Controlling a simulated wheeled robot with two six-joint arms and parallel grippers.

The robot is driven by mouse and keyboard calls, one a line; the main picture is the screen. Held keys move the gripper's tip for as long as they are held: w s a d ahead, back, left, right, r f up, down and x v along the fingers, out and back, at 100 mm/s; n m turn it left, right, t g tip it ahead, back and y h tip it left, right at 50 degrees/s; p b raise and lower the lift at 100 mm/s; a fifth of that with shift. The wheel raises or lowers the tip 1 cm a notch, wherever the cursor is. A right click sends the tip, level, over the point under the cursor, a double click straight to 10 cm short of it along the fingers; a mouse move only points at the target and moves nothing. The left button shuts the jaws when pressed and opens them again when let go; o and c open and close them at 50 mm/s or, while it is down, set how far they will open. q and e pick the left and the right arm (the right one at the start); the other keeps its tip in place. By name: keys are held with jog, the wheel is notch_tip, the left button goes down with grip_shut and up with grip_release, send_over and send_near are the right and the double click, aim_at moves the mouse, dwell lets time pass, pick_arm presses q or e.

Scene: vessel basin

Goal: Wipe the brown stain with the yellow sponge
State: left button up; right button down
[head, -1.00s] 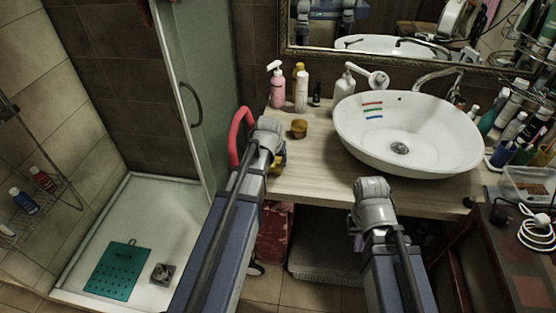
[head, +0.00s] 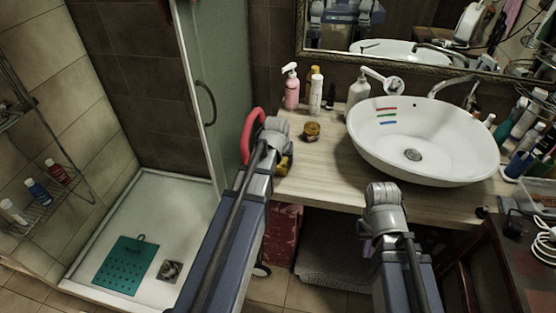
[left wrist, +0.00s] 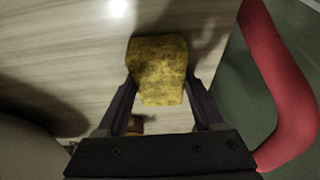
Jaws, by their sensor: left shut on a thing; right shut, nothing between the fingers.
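My left gripper (left wrist: 160,100) is shut on the yellow sponge (left wrist: 158,70), which sits between its fingertips over the wooden counter (left wrist: 60,50). In the head view, the sponge (head: 284,165) shows only as a small yellow patch beside my left wrist, at the counter's left end. I cannot tell whether it touches the counter. My right gripper (head: 368,246) is shut and empty, in front of the counter below the basin; its tips are mostly hidden.
A red curved bar (head: 250,137) stands close to my left gripper. A pink bottle (head: 291,90) and other bottles stand behind. The white basin (head: 470,165) bears red, green and blue marks.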

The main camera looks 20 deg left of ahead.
pick_arm(q)
jog(key=shift+w+d, duration=0.2)
jog(key=shift+d, duration=0.6)
jog(key=shift+w+d, duration=0.2)
jog(key=shift+d, duration=0.55)
jog(key=shift+r, duration=0.1)
jog(key=shift+s+a, duration=0.25)
jog(key=shift+a, duration=0.8)
jog(key=shift+s+a, duration=0.2)
jog(key=shift+a, duration=0.8)
jog(key=shift+r+p, duration=0.4)
jog(key=shift+p, duration=0.2)
notch_tip(320, 180, up, 5)
jog(key=p, duration=0.5)
